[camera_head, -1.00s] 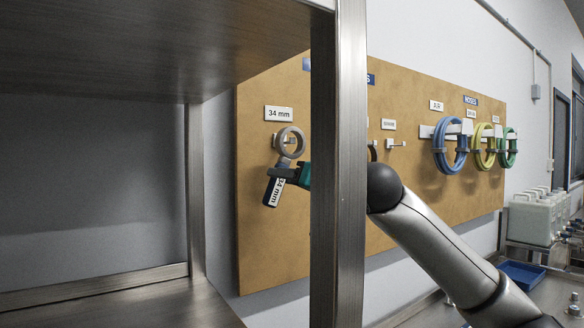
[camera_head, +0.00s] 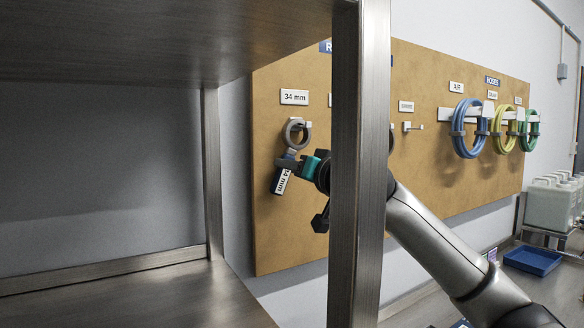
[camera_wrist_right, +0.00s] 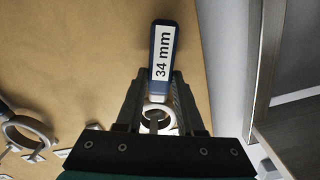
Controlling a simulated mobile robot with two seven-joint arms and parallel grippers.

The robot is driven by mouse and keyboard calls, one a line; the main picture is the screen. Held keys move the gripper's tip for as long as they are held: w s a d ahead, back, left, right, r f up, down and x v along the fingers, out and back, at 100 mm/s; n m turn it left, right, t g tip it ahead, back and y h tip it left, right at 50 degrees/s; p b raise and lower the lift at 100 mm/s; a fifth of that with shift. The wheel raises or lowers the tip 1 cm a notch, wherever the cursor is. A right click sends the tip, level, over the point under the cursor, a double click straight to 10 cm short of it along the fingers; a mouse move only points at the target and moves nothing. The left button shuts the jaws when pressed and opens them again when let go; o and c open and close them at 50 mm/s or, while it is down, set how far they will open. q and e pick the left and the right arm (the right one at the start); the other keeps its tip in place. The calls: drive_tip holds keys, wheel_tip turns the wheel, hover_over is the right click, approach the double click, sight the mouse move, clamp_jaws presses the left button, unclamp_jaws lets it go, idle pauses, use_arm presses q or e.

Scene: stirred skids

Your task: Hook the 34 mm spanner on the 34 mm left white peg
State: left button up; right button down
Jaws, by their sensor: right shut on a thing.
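The 34 mm spanner has a grey ring head (camera_head: 297,133) and a dark blue handle with a white "34 mm" label (camera_head: 283,181). My right gripper (camera_head: 291,165) is shut on it below the ring, and the handle hangs down, tilted left. In the right wrist view, the labelled handle (camera_wrist_right: 161,60) sticks out beyond the fingers of the gripper (camera_wrist_right: 157,98). The white peg (camera_head: 306,124) is under the "34 mm" sign (camera_head: 294,97), at the ring's upper right. I cannot tell whether the ring is around the peg or in front of it. My left gripper is out of view.
A steel shelf post (camera_head: 357,170) stands in front of my right wrist and hides part of the tan board (camera_head: 440,165). A bare peg (camera_head: 410,127) is right of the post. Coiled hoses (camera_head: 467,128) hang farther right. Another ring (camera_wrist_right: 25,131) shows in the right wrist view.

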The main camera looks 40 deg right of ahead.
idle(0.4)
drive_tip(key=shift+c, duration=2.2)
unclamp_jaws()
drive_tip(key=shift+f, duration=0.1)
